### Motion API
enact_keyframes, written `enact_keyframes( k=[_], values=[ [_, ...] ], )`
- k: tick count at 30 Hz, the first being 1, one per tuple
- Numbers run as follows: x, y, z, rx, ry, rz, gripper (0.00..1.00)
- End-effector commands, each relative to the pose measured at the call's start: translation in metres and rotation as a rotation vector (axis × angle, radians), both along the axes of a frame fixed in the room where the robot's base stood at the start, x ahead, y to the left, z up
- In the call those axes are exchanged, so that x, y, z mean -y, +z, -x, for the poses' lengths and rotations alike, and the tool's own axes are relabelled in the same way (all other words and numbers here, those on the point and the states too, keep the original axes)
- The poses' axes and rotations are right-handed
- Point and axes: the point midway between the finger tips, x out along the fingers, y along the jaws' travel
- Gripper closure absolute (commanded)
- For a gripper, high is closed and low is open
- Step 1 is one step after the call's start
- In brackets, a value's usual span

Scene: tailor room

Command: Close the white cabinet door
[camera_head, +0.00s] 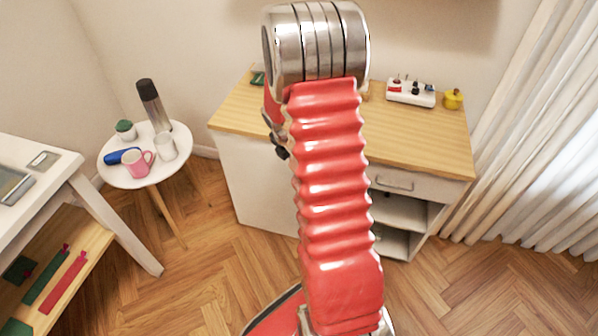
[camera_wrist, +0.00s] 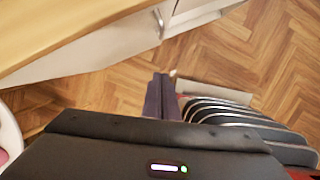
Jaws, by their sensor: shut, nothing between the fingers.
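The white cabinet (camera_head: 265,185) has a wooden top. Its white door panel (camera_head: 255,180) faces me on the left half; the panel's right part is hidden behind my arm, so I cannot tell how far it stands open. In the wrist view the white panel (camera_wrist: 95,62) runs below the wooden top, with a metal handle (camera_wrist: 160,22) near its right end. My gripper (camera_wrist: 165,77) is shut and empty, its dark fingers together over the floor, apart from the panel in the picture. In the head view my arm hides most of the gripper.
A drawer (camera_head: 408,183) and open shelves (camera_head: 398,212) fill the cabinet's right half. A round white side table (camera_head: 118,176) with cups and a flask stands left. A white desk (camera_head: 65,172) is at far left. Curtains (camera_head: 545,130) hang right. Floor in front is clear.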

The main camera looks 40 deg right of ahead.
Motion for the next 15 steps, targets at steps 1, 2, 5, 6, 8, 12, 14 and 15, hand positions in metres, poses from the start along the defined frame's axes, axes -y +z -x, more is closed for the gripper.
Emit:
enact_keyframes(
  k=[1,2,5,6,8,12,14,15],
  values=[
    [-0.001,0.006,0.000,0.003,0.000,0.001,1.00],
    [-0.002,0.008,0.000,0.002,0.000,0.001,1.00],
    [-0.003,0.014,0.002,0.001,-0.001,0.000,1.00],
    [-0.003,0.015,0.002,0.001,-0.001,0.000,1.00],
    [-0.004,0.016,0.002,0.000,-0.001,0.000,1.00],
    [-0.003,0.016,0.002,0.000,-0.001,-0.001,1.00],
    [-0.003,0.016,0.002,0.000,-0.001,-0.001,1.00],
    [-0.003,0.016,0.002,0.000,-0.001,-0.001,1.00]
  ],
)
